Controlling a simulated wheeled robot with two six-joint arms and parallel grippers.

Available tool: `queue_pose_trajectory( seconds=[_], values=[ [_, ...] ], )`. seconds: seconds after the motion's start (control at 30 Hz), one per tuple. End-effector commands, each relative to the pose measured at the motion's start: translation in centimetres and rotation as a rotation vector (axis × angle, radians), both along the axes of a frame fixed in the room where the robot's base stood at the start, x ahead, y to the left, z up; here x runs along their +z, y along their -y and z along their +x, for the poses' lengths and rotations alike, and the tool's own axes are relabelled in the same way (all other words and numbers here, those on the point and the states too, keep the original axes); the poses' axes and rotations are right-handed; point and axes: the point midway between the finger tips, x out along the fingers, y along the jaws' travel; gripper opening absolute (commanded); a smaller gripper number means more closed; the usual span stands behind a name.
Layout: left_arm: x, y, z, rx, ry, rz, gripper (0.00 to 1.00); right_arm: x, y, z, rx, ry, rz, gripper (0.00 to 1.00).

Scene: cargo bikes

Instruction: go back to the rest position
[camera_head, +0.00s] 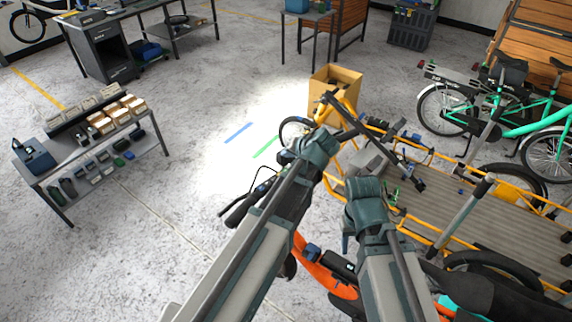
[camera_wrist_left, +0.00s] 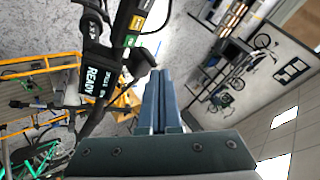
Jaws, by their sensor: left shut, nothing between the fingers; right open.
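My left gripper (camera_wrist_left: 165,75) is shut, its two fingers together with nothing between them in the left wrist view. In the head view my left arm (camera_head: 262,225) reaches in from the lower left, and I cannot make out its fingers. My right arm (camera_head: 385,255) rises from the bottom, right of centre. A black display reading READY (camera_wrist_left: 97,82) on a dark bar is close beside my left gripper, with no visible contact.
A yellow-framed cargo bike (camera_head: 440,205) fills the right side, with green bikes (camera_head: 525,125) behind. A cardboard box (camera_head: 335,78) stands beyond my left arm. A low bench (camera_head: 85,165) is at left. The floor between is clear.

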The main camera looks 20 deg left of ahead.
Motion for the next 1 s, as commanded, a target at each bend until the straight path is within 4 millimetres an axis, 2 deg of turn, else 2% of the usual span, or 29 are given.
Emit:
queue_pose_trajectory(
  seconds=[0.03,0.13,0.63,0.77,0.87,1.0],
  values=[
    [1.0,0.0,0.0,0.0,0.0,0.0,0.0,1.0,0.0,0.0,0.0,0.0,0.0,0.5],
    [1.4,0.0,0.1,0.0,0.0,0.0,0.0,1.4,0.0,0.0,0.0,0.0,0.0,0.5],
    [1.2,0.0,0.0,0.0,0.0,0.0,0.0,1.2,0.0,0.0,-0.006,-0.002,0.001,0.5],
    [-2.0,1.2,-2.4,-0.012,-0.06,-0.038,0.0,-1.0,0.0,0.0,-0.004,-0.001,0.001,0.5],
    [-6.5,3.3,-6.2,-0.04,-0.163,-0.103,0.0,-3.9,0.0,0.0,-0.002,-0.001,0.001,0.5],
    [-12.4,6.8,-12.5,-0.102,-0.339,-0.211,0.0,-7.7,0.0,0.0,0.001,0.0,0.0,0.5]
  ],
)
